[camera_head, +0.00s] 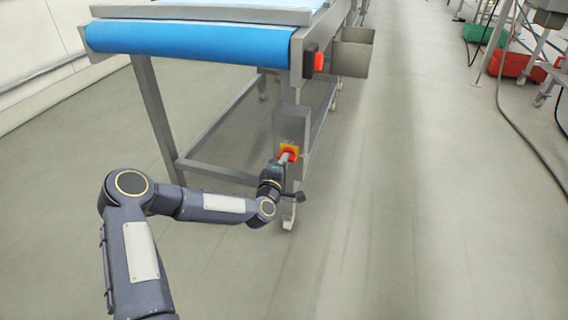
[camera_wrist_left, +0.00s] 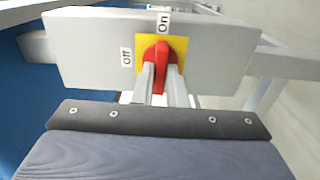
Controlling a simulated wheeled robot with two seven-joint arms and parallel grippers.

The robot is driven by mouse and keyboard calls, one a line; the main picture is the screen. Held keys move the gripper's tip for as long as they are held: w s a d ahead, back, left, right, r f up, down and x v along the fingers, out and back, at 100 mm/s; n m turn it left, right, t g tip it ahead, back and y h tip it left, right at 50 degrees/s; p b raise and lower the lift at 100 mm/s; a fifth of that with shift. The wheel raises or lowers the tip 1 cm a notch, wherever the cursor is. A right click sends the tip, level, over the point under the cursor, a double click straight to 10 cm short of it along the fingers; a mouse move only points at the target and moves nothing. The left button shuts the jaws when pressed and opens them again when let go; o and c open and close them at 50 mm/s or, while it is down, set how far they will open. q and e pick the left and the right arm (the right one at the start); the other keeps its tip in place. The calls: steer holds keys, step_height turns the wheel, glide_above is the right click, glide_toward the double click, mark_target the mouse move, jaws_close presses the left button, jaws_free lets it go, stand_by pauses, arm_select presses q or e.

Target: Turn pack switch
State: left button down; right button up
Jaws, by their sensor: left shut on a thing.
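The pack switch (camera_wrist_left: 161,55) is a red rotary handle on a yellow plate (camera_wrist_left: 180,44), fixed to a grey box (camera_wrist_left: 90,45). An "On" label (camera_wrist_left: 163,22) sits above the plate and an "Off" label (camera_wrist_left: 126,57) to its left. The red handle stands roughly upright, toward "On". My left gripper (camera_wrist_left: 160,75) is shut on the handle, one finger on each side. In the head view the switch (camera_head: 289,152) shows at the end of my left gripper (camera_head: 284,158), on the grey box (camera_head: 292,125) under the conveyor. My right gripper is not in view.
The conveyor has a blue belt (camera_head: 190,42) and a steel frame (camera_head: 158,110). A red button (camera_head: 319,61) and a steel bin (camera_head: 352,52) are on its right side. A green crate (camera_head: 477,33) and a red crate (camera_head: 515,65) stand far right. The floor (camera_head: 400,200) between is clear.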

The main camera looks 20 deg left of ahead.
arm_select(q)
steer(key=c, duration=1.5)
jaws_free()
steer(key=shift+o, duration=0.2)
steer(key=s+p, duration=0.2)
steer(key=s, duration=0.5)
steer(key=shift+s+a, duration=0.15)
steer(key=shift+s, duration=0.25)
